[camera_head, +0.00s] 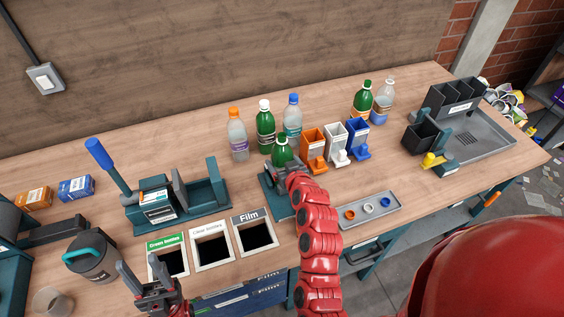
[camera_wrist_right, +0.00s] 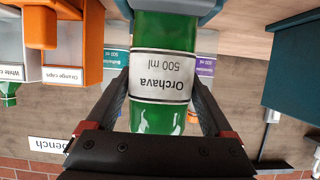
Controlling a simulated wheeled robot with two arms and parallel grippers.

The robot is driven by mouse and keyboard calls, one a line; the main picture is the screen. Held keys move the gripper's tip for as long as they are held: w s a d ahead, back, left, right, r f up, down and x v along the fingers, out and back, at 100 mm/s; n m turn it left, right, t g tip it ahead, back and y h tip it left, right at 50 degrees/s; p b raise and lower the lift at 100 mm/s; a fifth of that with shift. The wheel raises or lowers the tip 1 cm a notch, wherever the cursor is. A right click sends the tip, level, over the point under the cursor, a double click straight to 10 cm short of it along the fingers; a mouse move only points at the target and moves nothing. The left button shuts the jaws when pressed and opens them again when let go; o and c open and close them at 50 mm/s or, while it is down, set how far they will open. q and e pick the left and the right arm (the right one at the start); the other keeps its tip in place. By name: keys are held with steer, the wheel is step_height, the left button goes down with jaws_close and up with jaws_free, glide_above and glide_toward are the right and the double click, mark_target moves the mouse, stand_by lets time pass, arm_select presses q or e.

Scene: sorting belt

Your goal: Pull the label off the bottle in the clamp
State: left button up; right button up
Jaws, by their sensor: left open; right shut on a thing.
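The green bottle (camera_head: 282,151) stands in the teal clamp (camera_head: 275,198); my right arm hides its lower part in the head view. In the right wrist view the bottle (camera_wrist_right: 165,32) shows upside down, with a clamp part (camera_wrist_right: 205,8) at the top edge. Its white label (camera_wrist_right: 163,77), reading "Orchava 500 ml", is wrapped around it. My right gripper (camera_wrist_right: 163,90) is shut on the label, a finger on either side of the bottle. My left gripper (camera_head: 157,292) is open and empty, low at the left, in front of the bin openings.
Several bottles (camera_head: 265,128) stand behind the clamp. Orange, white and blue cap boxes (camera_head: 314,146) are at its right, with a cap tray (camera_head: 372,209) in front. A teal fixture with a blue-handled lever (camera_head: 100,153) is at the left. Bin openings (camera_head: 212,246) lie along the front edge.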

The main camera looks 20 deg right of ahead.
mark_target(282, 135)
steer(key=shift+r+p, duration=0.4)
steer(key=shift+r, duration=0.8)
steer(key=shift+r+p, duration=0.95)
steer(key=shift+r, duration=1.45)
steer(key=shift+r, duration=0.1)
steer(key=shift+r+p, duration=0.85)
steer(key=shift+r, duration=1.55)
steer(key=shift+r, duration=0.1)
steer(key=shift+r+p, duration=0.75)
steer(key=shift+r, duration=1.7)
steer(key=shift+r, duration=0.95)
